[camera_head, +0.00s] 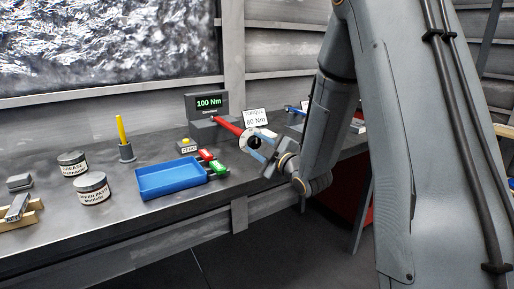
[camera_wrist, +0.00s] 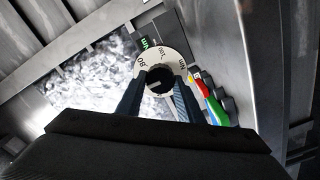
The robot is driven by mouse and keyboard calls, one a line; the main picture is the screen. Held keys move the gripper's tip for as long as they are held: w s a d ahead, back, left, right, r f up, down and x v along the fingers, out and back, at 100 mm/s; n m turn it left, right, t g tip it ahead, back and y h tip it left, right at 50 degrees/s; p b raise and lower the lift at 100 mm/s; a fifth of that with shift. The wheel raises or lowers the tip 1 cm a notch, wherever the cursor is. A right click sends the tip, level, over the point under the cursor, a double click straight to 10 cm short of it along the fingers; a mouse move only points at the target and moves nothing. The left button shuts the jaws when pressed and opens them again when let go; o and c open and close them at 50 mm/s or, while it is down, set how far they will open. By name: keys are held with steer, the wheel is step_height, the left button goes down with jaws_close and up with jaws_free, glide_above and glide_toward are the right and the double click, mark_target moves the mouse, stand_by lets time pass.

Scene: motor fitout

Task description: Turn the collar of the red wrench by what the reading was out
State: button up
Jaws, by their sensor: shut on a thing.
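The red wrench (camera_head: 229,124) runs from the tester (camera_head: 207,105) toward my gripper. The tester's display reads 100 Nm in green. A pale collar (camera_head: 252,138) with a dark centre sits at the wrench's near end. In the wrist view the collar (camera_wrist: 163,58) shows as a light ring with printed marks, among them 100 and what looks like 80. My gripper (camera_head: 261,146) is shut on the collar, with one finger on each side in the wrist view (camera_wrist: 158,88). A white torque card (camera_head: 256,118) stands behind the wrench; its first digit is hard to read.
Grease (camera_head: 72,165) and paste (camera_head: 92,190) jars and a yellow stick in a holder (camera_head: 125,150) stand farther left.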

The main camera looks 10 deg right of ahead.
stand_by(0.4)
steer(key=o, duration=1.1)
steer(key=shift+c, duration=0.2)
steer(key=shift+s, duration=0.1)
steer(key=b+v, duration=0.1)
steer(key=v, duration=0.6)
steer(key=shift+s, duration=0.3)
steer(key=shift+d, duration=0.1)
